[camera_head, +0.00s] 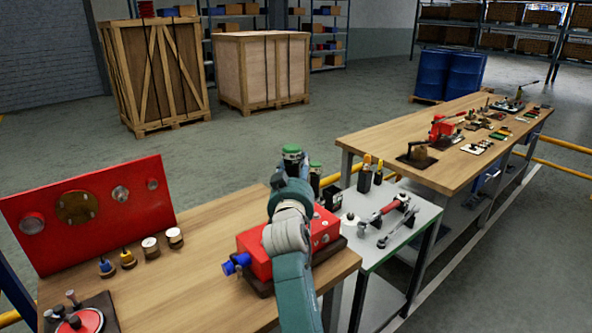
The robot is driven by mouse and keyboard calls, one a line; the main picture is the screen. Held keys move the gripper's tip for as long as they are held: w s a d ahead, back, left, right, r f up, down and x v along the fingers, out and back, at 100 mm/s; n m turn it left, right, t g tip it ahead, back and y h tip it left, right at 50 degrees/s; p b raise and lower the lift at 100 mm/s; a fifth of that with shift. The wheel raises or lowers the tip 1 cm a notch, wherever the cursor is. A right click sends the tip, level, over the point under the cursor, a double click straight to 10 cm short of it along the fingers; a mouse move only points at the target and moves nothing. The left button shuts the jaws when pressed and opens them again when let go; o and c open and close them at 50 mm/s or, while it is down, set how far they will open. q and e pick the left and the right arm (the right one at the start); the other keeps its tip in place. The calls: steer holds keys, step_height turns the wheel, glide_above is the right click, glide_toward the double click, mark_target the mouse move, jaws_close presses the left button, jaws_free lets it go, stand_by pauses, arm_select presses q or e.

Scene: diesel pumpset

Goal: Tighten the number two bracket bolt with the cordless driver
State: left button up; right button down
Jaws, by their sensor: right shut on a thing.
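My right arm rises from the bottom middle, and its gripper (292,163) is at the far end, largely hidden by my own wrist. It is shut on a dark thing with a green top (291,150), too small and covered to identify surely as the cordless driver. A red housing (256,262) with a blue fitting (235,263) sits on a dark base on the near wooden bench, partly behind my arm. I cannot make out the number two bracket bolt. My left gripper is out of view.
A red panel (90,213) stands at the left of the near bench (190,283), with several small parts before it. A grey-topped table (398,238) holds tools to the right. A long wooden bench (385,138) runs behind. Wooden crates (262,72) stand at the back.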

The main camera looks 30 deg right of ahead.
mark_target(296, 156)
steer(key=shift+a+f+b, duration=0.1)
steer(key=shift+f+b, duration=0.2)
steer(key=shift+b, duration=0.2)
stand_by(0.9)
steer(key=shift+s+f, duration=0.1)
steer(key=shift+f, duration=0.2)
stand_by(1.1)
stand_by(1.2)
steer(key=shift+d+r+p, duration=0.2)
steer(key=shift+r+p, duration=0.55)
steer(key=shift+r, duration=0.3)
steer(key=shift+a+r+p, duration=0.1)
steer(key=shift+r+p, duration=1.15)
steer(key=shift+r, duration=0.6)
